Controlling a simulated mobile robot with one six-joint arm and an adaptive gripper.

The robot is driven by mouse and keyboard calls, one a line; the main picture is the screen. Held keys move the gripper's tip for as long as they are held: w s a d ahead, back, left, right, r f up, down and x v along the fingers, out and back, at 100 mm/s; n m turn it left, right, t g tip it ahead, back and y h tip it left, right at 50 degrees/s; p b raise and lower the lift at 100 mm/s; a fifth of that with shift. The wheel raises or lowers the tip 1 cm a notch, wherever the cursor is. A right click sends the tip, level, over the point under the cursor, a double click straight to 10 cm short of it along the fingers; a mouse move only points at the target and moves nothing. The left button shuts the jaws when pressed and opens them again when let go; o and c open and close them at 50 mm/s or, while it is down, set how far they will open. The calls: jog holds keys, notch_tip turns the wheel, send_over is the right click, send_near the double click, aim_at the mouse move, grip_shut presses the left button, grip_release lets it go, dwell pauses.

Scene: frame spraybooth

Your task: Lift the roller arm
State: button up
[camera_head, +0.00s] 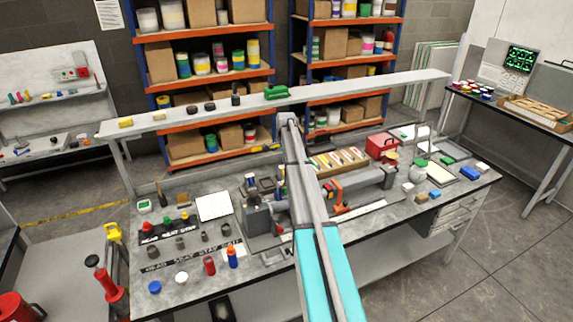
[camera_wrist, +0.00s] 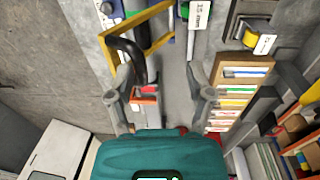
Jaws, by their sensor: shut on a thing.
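My gripper (camera_wrist: 165,92) shows in the wrist view with its two grey fingers spread either side of a narrow part. That part, which I take to be the roller arm (camera_wrist: 147,97), has an orange-red and black end with a curved black piece (camera_wrist: 127,46) above it. The exact contact of the fingers is hard to make out. The teal gripper body covers the lower middle of that view. In the head view my own arm crosses the middle of the bench, and the gripper and the held part are hidden behind it.
The grey workbench (camera_head: 190,265) carries a wooden box of strips (camera_head: 338,160), also in the wrist view (camera_wrist: 235,92), a red box (camera_head: 381,147), bottles and small parts. A raised shelf (camera_head: 350,87) runs along its back.

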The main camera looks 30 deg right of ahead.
jog(key=w+d+r+p, duration=0.1)
jog(key=w+r+p, duration=0.9)
jog(key=w, duration=0.1)
jog(key=shift+w+d, duration=0.2)
jog(key=shift+w, duration=0.2)
dwell(1.8)
dwell(0.6)
jog(key=s+a+f+n+b, duration=0.6)
jog(key=s+a+f+b, duration=0.1)
jog(key=s+a, duration=0.6)
jog(key=s+a+f+n+b, duration=0.7)
jog(key=s+a, duration=0.6)
jog(key=s, duration=0.3)
jog(key=s+a+f+n+b, duration=0.6)
jog(key=s+a+f+b, duration=0.3)
jog(key=s+a, duration=0.4)
jog(key=shift+s+a+n+t, duration=0.2)
jog(key=shift+s+n+t, duration=0.15)
jog(key=shift+s, duration=0.8)
